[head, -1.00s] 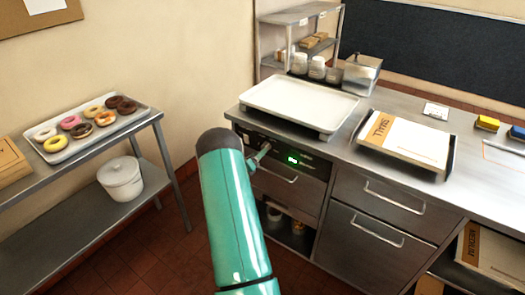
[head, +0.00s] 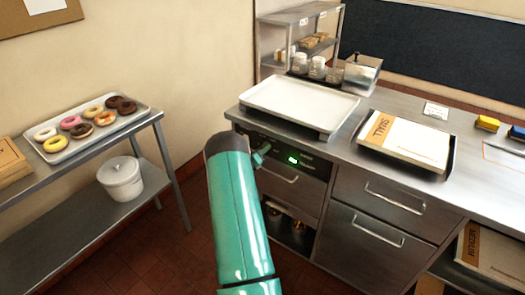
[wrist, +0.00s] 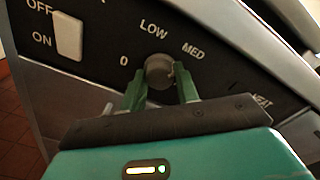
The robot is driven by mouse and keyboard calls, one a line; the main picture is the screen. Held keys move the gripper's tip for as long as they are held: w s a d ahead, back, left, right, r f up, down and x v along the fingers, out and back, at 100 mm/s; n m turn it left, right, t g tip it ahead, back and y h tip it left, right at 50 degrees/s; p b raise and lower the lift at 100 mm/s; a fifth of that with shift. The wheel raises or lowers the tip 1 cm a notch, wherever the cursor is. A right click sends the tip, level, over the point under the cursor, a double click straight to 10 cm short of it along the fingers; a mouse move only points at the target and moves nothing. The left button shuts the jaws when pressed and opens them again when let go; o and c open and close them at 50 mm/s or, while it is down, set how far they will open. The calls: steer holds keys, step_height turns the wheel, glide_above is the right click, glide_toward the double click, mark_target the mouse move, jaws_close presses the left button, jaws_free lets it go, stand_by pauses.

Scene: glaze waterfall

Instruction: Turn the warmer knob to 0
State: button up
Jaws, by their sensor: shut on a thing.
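The round grey warmer knob (wrist: 158,72) sits on a black control panel in the wrist view, with 0 to its left, LOW above and MED to its upper right. A small pale mark shows at the knob's right edge; I cannot tell for sure which setting it points to. My gripper (wrist: 161,84) has its two green fingers on either side of the knob, shut on it. In the head view my gripper (head: 261,155) reaches the panel (head: 300,158) under the white warmer tray (head: 298,100). The knob is mostly hidden there. A green display is lit on the panel.
An OFF/ON rocker switch (wrist: 68,36) is left of the knob. Drawers (head: 395,198) with bar handles are to the right. A side table with a donut tray (head: 60,150) and a white bucket (head: 121,180) stands left. Open floor lies between.

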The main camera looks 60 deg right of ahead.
steer(key=shift+n, duration=0.3)
steer(key=n, duration=1)
steer(key=shift+n, duration=0.3)
steer(key=n, duration=0.3)
steer(key=shift+n, duration=0.3)
steer(key=n, duration=0.6)
steer(key=shift+n, duration=0.3)
steer(key=n, duration=0.6)
steer(key=shift+n, duration=0.3)
